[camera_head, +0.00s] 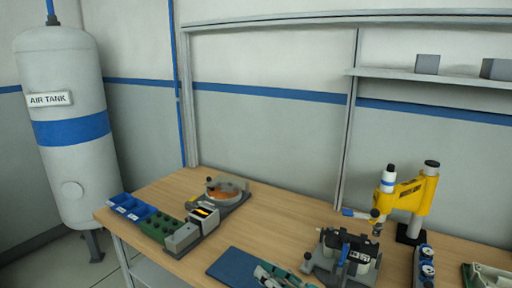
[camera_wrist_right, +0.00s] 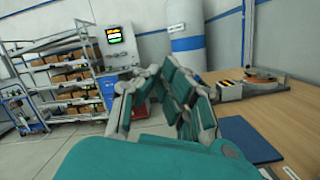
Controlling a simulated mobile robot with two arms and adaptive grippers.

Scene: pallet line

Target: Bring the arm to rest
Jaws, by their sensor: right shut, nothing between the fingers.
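My right gripper (camera_head: 274,276) shows only in part at the bottom edge of the head view, above the workbench (camera_head: 285,215) near a dark blue mat (camera_head: 238,264). In the right wrist view the right gripper (camera_wrist_right: 162,88) has teal and grey fingers, shut with nothing held between them. The rest of the right arm is out of the head view. My left gripper is in neither view.
An air tank (camera_head: 70,130) stands left. The wrist view shows a shelf rack (camera_wrist_right: 65,80) with boxes.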

